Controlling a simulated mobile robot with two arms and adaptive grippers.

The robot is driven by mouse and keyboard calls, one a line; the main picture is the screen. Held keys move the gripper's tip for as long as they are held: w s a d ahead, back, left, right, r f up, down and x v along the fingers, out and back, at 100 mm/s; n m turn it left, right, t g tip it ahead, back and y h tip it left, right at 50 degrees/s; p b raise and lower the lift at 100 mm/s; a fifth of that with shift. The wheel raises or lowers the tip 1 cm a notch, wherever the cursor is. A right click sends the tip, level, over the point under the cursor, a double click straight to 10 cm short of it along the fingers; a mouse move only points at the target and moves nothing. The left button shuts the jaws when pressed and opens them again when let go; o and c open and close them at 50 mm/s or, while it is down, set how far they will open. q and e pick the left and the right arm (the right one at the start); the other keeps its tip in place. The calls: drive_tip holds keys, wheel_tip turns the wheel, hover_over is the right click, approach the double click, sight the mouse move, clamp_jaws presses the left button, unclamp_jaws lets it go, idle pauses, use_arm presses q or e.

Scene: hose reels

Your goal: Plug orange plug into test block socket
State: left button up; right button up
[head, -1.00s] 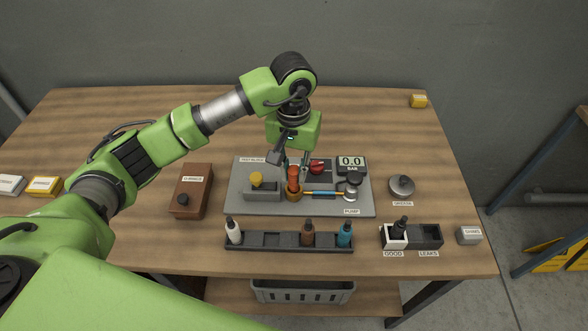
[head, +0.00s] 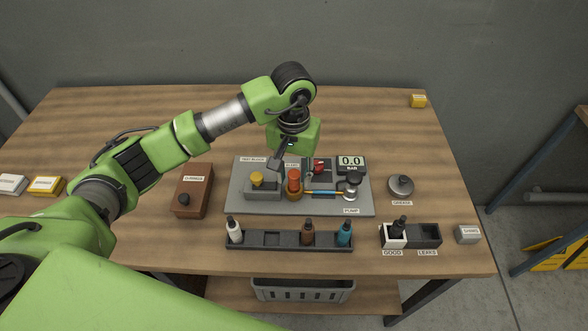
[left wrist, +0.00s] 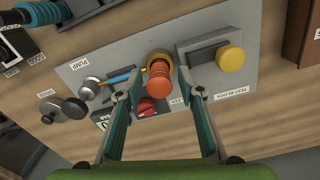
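The orange plug (head: 294,178) stands upright in an orange-brown ring holder (head: 294,194) on the grey board. The grey test block (head: 263,190) is left of it, with a yellow round cap or plug (head: 257,178) on top. No socket opening is visible. My right gripper is out of view.
The grey board (head: 235,203) also carries a red knob (head: 319,168), a pressure gauge (head: 351,163) and a pump (head: 352,187). A dark rack (head: 270,240) with several bottles lies in front. A brown box (head: 191,190) stands left.

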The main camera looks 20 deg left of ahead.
sight(294, 174)
use_arm(q)
drive_tip(key=shift+r, duration=0.25)
wheel_tip(294, 174, up, 12)
drive_tip(key=b, duration=0.3)
drive_tip(key=shift+b, duration=0.35)
drive_tip(key=shift+f, duration=0.15)
